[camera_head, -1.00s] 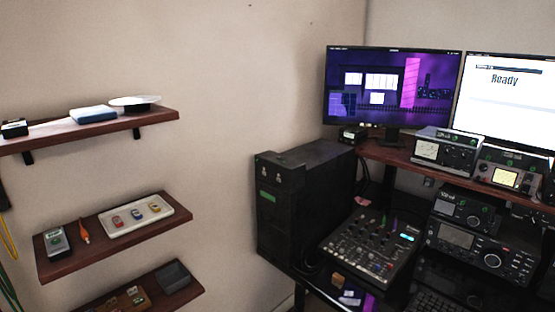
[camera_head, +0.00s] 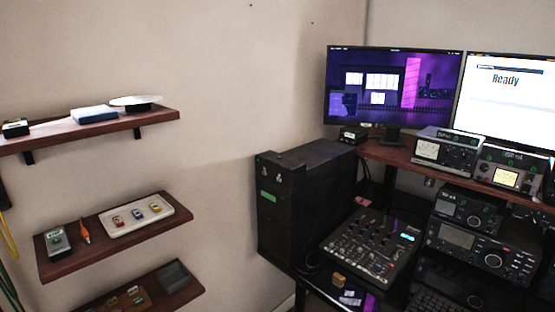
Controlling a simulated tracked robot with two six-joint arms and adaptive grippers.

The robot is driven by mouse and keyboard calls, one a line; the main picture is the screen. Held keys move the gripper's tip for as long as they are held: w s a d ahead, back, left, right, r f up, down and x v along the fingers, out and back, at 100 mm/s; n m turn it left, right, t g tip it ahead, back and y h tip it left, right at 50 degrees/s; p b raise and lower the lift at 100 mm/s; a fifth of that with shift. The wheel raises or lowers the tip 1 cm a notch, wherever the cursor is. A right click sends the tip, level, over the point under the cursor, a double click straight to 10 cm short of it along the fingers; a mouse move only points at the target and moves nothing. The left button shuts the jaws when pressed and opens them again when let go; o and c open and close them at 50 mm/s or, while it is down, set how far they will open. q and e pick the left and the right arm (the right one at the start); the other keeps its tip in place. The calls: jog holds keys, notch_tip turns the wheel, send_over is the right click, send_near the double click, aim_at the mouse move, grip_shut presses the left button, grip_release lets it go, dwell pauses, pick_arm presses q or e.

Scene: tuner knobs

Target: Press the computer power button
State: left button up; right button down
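The black computer tower (camera_head: 310,200) stands upright at the left end of the desk, against the wall. Its front panel (camera_head: 270,215) faces left toward me and carries a green label (camera_head: 268,197). Small light-coloured parts and a small green spot show near the top front edge of the tower. I cannot tell which of these is the power button. Neither of my grippers is in view.
A mixer panel (camera_head: 367,248) sits right of the tower. Two monitors (camera_head: 393,88) and stacked radio units (camera_head: 463,250) stand farther right. Wall shelves (camera_head: 115,238) with small items are at the left. Bare wall lies between shelves and tower.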

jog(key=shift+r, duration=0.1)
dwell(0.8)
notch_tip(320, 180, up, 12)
jog(key=p, duration=1.2)
